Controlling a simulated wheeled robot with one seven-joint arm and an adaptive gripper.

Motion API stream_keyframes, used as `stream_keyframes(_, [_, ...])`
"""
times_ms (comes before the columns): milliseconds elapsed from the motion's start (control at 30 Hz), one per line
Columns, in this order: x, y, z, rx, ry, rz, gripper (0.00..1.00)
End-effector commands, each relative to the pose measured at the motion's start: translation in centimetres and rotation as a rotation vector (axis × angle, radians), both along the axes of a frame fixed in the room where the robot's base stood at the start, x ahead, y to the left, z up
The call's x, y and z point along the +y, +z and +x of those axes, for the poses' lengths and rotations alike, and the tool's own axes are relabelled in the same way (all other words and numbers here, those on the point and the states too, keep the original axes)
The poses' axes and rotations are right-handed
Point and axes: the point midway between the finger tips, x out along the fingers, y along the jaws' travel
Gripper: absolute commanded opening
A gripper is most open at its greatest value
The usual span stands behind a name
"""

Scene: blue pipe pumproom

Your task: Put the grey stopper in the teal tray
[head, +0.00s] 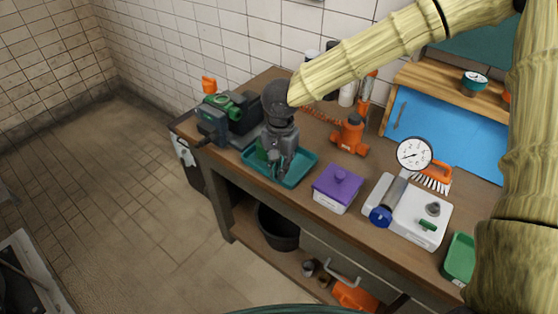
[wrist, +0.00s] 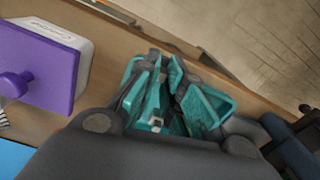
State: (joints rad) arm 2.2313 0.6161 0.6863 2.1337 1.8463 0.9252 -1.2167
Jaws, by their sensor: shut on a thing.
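The teal tray (head: 304,165) lies on the workbench, left of the purple-lidded box. My gripper (head: 273,168) points down over the tray, with its fingers low and within the tray's outline. In the wrist view, my gripper (wrist: 160,118) is shut on a small grey piece, the grey stopper (wrist: 157,125), which is mostly hidden between the fingers. The tray (wrist: 217,104) shows around and behind the fingers there. I cannot tell whether the stopper touches the tray floor.
A purple-lidded box (head: 338,186) stands right of the tray. A green and dark machine (head: 228,117) stands close on the left. An orange valve piece (head: 350,134) is behind. A white box with a gauge (head: 414,154) and a green tray (head: 461,258) are further right.

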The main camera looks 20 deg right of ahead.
Motion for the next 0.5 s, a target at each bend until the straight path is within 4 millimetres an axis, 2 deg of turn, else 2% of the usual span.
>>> stream_keyframes(500, [2.4,0.1,-2.0,0.010,-0.728,0.004,0.00])
